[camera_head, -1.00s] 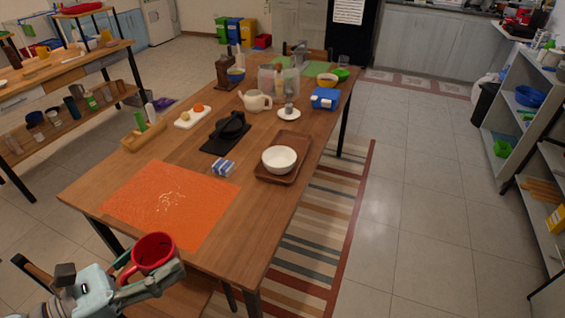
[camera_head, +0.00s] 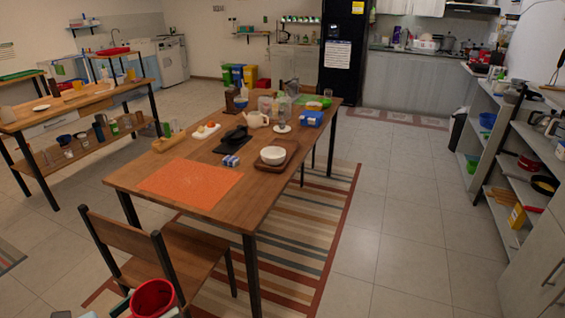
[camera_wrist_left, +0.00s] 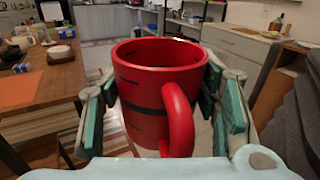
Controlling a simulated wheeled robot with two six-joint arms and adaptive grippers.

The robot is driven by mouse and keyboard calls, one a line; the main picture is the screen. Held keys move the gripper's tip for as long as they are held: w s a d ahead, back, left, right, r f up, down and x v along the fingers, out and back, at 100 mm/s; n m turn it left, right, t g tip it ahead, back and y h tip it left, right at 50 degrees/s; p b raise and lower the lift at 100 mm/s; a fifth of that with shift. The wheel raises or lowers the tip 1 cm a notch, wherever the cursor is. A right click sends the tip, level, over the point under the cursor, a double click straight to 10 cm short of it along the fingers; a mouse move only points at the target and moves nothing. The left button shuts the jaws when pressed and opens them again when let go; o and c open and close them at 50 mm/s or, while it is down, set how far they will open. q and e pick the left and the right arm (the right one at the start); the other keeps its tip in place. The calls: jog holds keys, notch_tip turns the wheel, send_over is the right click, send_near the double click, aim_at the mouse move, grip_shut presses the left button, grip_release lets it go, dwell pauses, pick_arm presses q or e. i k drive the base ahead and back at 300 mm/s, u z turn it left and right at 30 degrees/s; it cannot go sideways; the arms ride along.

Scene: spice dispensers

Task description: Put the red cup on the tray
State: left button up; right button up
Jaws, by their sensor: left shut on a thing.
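The red cup (camera_head: 153,298) is at the bottom edge of the head view, in front of the chair. In the left wrist view the red cup (camera_wrist_left: 160,85) is upright, with its handle toward the camera. My left gripper (camera_wrist_left: 160,110) is shut on it, one finger pad on each side. In the head view the gripper is mostly cut off by the bottom edge. The brown wooden tray (camera_head: 290,147) lies on the table's right side and bears a white bowl (camera_head: 273,155). The cup is well apart from the tray. My right gripper is not in view.
The wooden table (camera_head: 222,212) also holds an orange mat (camera_head: 190,182), a blue-and-white packet (camera_head: 231,161), a dark pan (camera_head: 235,135) and a teapot (camera_head: 256,120). A wooden chair (camera_head: 165,250) stands at the near end. Floor to the right (camera_head: 400,220) is clear.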

aim_at(286, 148)
jog(key=z, duration=0.85)
jog(key=i, duration=0.95)
jog(key=z, duration=1)
jog(key=i, duration=1.15)
jog(key=u, duration=0.7)
jog(key=i, duration=1)
jog(key=u, duration=1.4)
jog(key=i, duration=0.75)
